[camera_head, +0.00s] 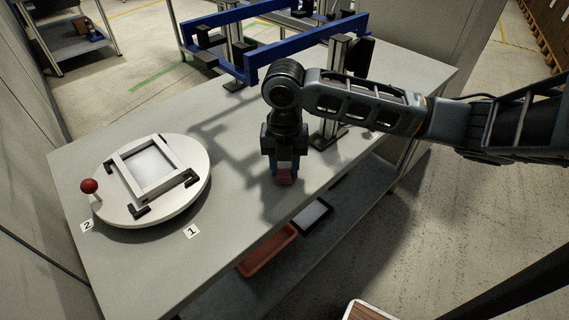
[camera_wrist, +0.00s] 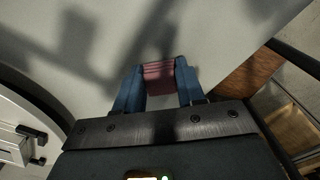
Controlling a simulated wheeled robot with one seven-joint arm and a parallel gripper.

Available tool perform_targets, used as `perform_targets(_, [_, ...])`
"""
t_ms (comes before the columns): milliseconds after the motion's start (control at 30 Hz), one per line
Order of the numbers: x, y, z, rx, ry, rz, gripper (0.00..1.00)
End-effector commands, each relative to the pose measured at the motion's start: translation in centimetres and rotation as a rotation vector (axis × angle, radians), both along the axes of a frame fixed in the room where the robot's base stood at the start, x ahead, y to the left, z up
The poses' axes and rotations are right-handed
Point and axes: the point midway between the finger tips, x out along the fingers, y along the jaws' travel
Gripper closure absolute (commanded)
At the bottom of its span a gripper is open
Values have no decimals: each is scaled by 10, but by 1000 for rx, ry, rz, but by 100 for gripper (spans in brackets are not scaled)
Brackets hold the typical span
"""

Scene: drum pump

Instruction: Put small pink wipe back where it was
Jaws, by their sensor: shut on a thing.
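The small pink wipe (camera_head: 284,177) is between the fingertips of my gripper (camera_head: 284,168), which points down over the grey table. The gripper is shut on the wipe. In the wrist view the wipe (camera_wrist: 159,73) shows as a folded pink piece between the two blue fingers of my gripper (camera_wrist: 157,80). It is close to the tabletop near the front edge. I cannot tell whether it touches the table.
A round white turntable (camera_head: 112,207) with a square frame (camera_head: 152,167) and a red-knobbed lever (camera_head: 90,187) is at the left. Blue rails (camera_head: 300,55) on posts stand at the back. An orange tray (camera_head: 267,250) lies on the shelf below. The table's middle is clear.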

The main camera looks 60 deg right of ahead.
Motion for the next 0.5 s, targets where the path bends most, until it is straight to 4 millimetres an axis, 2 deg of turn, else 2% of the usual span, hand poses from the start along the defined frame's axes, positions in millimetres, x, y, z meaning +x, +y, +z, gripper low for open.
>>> perform_targets(100, [0,0,-5,0,0,0,94])
perform_targets(133, [0,0,-3,0,0,0,58])
perform_targets(367, [0,0,-3,0,0,0,36])
perform_targets(500, [0,0,-3,0,0,0,36])
